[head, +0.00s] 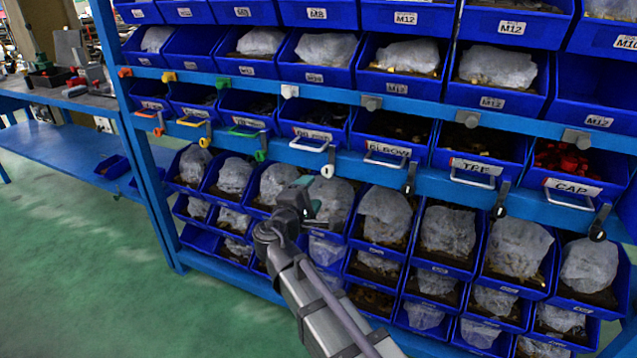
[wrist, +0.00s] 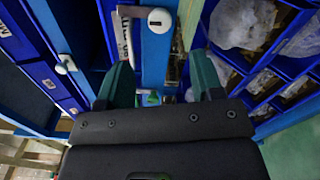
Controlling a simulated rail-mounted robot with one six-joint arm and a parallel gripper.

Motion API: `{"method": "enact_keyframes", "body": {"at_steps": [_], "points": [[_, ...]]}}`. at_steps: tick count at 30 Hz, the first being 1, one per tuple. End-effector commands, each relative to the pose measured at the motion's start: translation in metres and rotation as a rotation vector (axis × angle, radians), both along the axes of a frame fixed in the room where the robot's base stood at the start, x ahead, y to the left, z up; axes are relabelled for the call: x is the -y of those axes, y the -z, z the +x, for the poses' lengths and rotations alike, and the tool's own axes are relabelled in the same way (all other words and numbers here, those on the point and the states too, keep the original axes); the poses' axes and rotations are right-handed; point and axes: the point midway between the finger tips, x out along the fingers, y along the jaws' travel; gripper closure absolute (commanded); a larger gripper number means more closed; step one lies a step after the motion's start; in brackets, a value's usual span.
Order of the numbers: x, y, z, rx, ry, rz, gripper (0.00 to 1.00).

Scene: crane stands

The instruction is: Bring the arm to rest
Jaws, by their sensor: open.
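My gripper (head: 308,194) is in front of the blue bin rack, between the labelled middle row and the lower bins. In the wrist view my gripper (wrist: 160,88) shows two dark green fingers spread apart with nothing held between them. My arm reaches up to it from the bottom of the head view. A blue rack rail (wrist: 155,50) with a white round knob (wrist: 159,20) lies beyond the fingers. I cannot tell the exact distance from the fingertips to the rail.
The blue rack rail (head: 345,105) carries several bins, such as the CAP bin (head: 573,186) and TEE bin (head: 473,168), with protruding handles and hooks. A blue workbench (head: 65,150) with tools stands at the left. The green floor (head: 80,260) in front is clear.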

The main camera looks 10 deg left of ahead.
Motion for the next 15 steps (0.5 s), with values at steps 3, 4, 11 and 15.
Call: {"method": "enact_keyframes", "body": {"at_steps": [3,4,11,15], "points": [[-0.002,0.0,-0.006,0.0,-0.001,0.0,0.4],[-0.002,0.0,-0.006,0.0,0.0,0.0,0.4],[-0.001,0.0,-0.006,0.003,0.009,0.012,0.4],[0.021,0.033,-0.024,-0.112,0.133,0.235,0.4]]}}
